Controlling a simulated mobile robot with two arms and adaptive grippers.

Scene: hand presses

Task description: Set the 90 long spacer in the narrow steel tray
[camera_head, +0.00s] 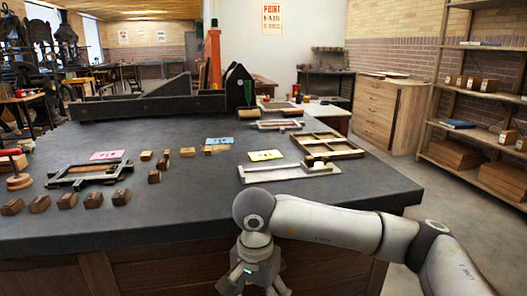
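Several steel trays lie on the dark table. Another (278,125) lies farther back. A dark-framed one (90,172) lies at left by a pink card (106,155). I cannot tell for sure which is the narrow one. Small wooden blocks (154,176) lie left of centre; their markings are too small to read, so I cannot pick out the 90 spacer. My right gripper (252,288) hangs low before the table's front edge, fingers spread, tips cut off. My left gripper is out of view.
A wooden compartment case (327,145) lies at the table's right. A blue card (219,141) lies mid-table. A row of dark blocks (67,200) lines the front left. A long dark metal piece (150,107) spans the back. The front middle tabletop is clear.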

